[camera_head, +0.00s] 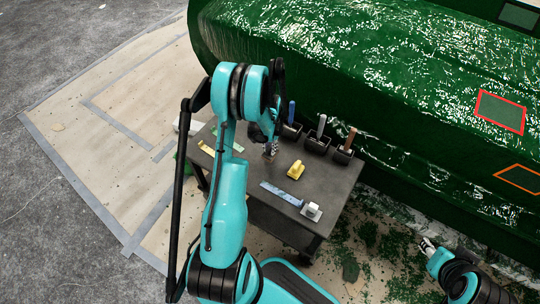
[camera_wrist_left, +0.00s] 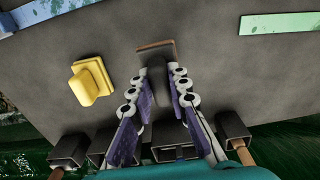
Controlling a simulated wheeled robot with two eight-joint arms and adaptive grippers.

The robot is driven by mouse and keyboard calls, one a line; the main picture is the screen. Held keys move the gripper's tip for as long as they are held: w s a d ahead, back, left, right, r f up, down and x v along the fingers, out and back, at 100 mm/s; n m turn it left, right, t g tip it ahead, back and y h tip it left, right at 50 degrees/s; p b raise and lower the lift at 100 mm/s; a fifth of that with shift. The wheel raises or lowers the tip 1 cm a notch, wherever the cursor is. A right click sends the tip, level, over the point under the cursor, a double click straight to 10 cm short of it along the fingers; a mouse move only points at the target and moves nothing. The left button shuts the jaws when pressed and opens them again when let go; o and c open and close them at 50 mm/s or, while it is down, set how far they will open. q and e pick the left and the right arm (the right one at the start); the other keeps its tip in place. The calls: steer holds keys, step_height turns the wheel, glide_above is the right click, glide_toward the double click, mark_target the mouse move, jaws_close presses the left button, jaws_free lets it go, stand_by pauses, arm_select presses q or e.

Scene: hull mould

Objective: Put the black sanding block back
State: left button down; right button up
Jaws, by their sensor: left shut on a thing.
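My left gripper (camera_head: 271,148) points down over the grey table's middle. In the left wrist view, its white-and-purple fingers (camera_wrist_left: 157,82) are shut on the black sanding block (camera_wrist_left: 157,66), gripping its dark upright handle. A thin brown edge shows at the block's far end. In the head view the block is mostly hidden by the fingers. I cannot tell whether it touches the table. A yellow block (camera_head: 296,170) lies to the right of the gripper. My right gripper (camera_head: 427,244) is at lower right, away from the table; its opening is too small to judge.
Black holders (camera_head: 317,144) with handled tools line the table's back edge beside the green hull (camera_head: 350,70). Bare tabletop surrounds the gripper.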

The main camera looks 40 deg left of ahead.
arm_select(q)
step_height(320, 180, down, 4)
steer(key=shift+f+b, duration=0.1)
steer(key=shift+b, duration=0.95)
steer(key=c, duration=1.5)
jaws_free()
steer(key=shift+o, duration=0.2)
